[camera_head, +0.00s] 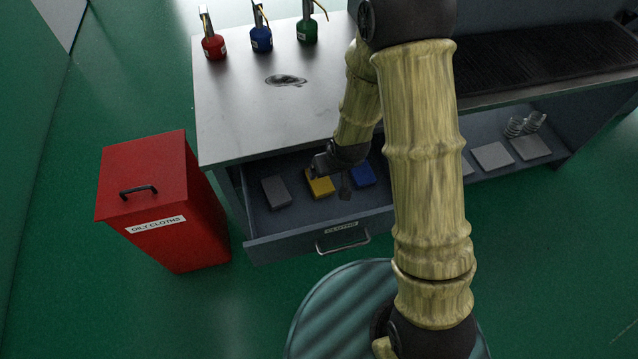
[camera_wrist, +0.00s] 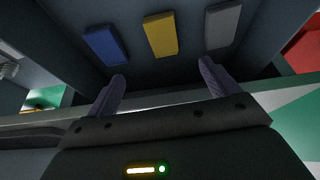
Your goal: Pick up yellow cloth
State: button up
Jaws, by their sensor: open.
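The yellow cloth (camera_head: 320,184) is a folded block lying in the open drawer (camera_head: 285,238), between a grey cloth (camera_head: 276,192) and a blue cloth (camera_head: 363,175). My gripper (camera_head: 333,180) is over the drawer and partly covers the yellow cloth in the head view. In the wrist view the yellow cloth (camera_wrist: 160,35) lies beyond and between the two fingers of my gripper (camera_wrist: 162,75). The fingers are apart with nothing between them. The blue cloth (camera_wrist: 106,45) is left of it and the grey cloth (camera_wrist: 222,27) right.
A red bin (camera_head: 165,215) labelled for oily cloths stands left of the drawer. The worktop (camera_head: 240,110) above has a dark stain (camera_head: 286,80) and red (camera_head: 213,46), blue (camera_head: 261,39) and green (camera_head: 307,30) cans. The drawer walls surround the cloths.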

send_over(321, 184)
jog(key=s+d, duration=0.1)
jog(key=f, duration=1.1)
jog(key=shift+s+d+f, duration=0.1)
jog(key=shift+s+d, duration=0.05)
jog(key=shift+d, duration=0.05)
jog(key=shift+f, duration=0.1)
jog(key=shift+s+a+p+x, duration=0.1)
jog(key=shift+s+p+x, duration=0.05)
jog(key=shift+x, duration=0.7)
jog(key=shift+s+a+p+x, duration=0.1)
jog(key=shift+p+x, duration=0.05)
jog(key=shift+x, duration=0.65)
jog(key=shift+s+a+p+x, duration=0.1)
jog(key=shift+s+p+x, duration=0.05)
jog(key=shift+x, duration=0.7)
jog(key=shift+f, duration=0.1)
jog(key=c, duration=1.1)
jog(key=shift+o, duration=0.2)
